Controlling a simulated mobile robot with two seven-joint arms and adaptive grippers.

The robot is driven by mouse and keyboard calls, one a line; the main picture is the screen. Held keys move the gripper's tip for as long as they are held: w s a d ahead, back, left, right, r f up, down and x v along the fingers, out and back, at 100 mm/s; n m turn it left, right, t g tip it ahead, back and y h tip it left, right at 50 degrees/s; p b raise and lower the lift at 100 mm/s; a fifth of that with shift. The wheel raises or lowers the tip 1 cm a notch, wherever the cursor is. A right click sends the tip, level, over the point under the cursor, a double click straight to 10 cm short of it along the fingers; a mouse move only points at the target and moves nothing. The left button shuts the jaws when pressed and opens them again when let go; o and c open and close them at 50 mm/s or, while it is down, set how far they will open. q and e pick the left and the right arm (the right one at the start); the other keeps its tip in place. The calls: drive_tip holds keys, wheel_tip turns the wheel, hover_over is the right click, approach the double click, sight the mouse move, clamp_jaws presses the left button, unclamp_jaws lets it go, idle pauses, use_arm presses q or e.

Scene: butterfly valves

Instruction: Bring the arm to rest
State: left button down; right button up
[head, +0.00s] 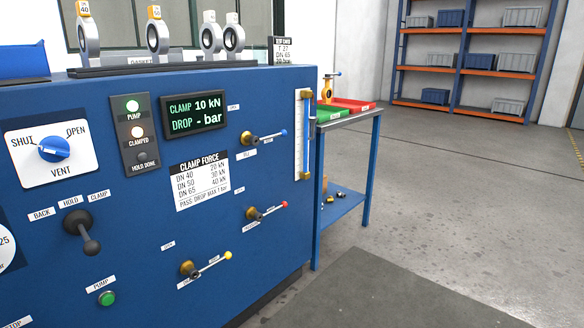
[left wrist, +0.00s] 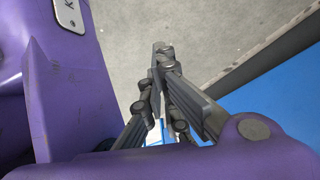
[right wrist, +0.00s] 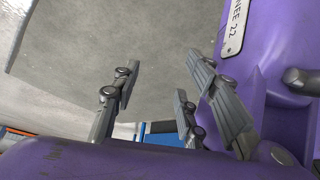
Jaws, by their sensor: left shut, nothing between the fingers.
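Neither arm shows in the head view. My left gripper (left wrist: 162,52) shows in the left wrist view with its two dark fingers together and nothing between them. Grey floor lies beyond its tips, and a blue surface (left wrist: 285,110) is at the right of that view. My right gripper (right wrist: 164,66) shows in the right wrist view with its fingers apart and nothing between them, over grey floor. The blue test bench (head: 150,235) fills the left of the head view, and no gripper is seen touching it.
The bench front carries a vent knob (head: 54,149), a black clamp lever (head: 85,228), several small valve levers and a display (head: 195,111) reading clamp 10 kN. Valve discs stand on top. A blue side table (head: 345,125) holds red and green trays. Floor at right is clear.

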use_arm(q)
wheel_tip(320, 180, up, 21)
drive_tip(key=s+p, duration=0.3)
drive_tip(key=p, duration=2.1)
use_arm(e)
wheel_tip(320, 180, up, 21)
drive_tip(key=t, duration=0.1)
use_arm(q)
drive_tip(key=w+r+t+p, duration=0.1)
drive_tip(key=w+r+p, duration=0.3)
drive_tip(key=r+p, duration=0.2)
drive_tip(key=w+r+t+p, duration=0.1)
drive_tip(key=w+r+p, duration=0.3)
drive_tip(key=r+p, duration=0.2)
drive_tip(key=shift+d+r+t+p, duration=0.3)
drive_tip(key=shift+r+p, duration=0.1)
drive_tip(key=shift+r, duration=0.85)
use_arm(e)
drive_tip(key=w+r+t, duration=0.1)
drive_tip(key=w+r, duration=0.2)
drive_tip(key=r, duration=0.4)
drive_tip(key=w+a+r+t, duration=0.1)
drive_tip(key=w+r, duration=0.3)
drive_tip(key=r, duration=0.3)
drive_tip(key=shift+w+r, duration=0.2)
drive_tip(key=shift+w, duration=0.05)
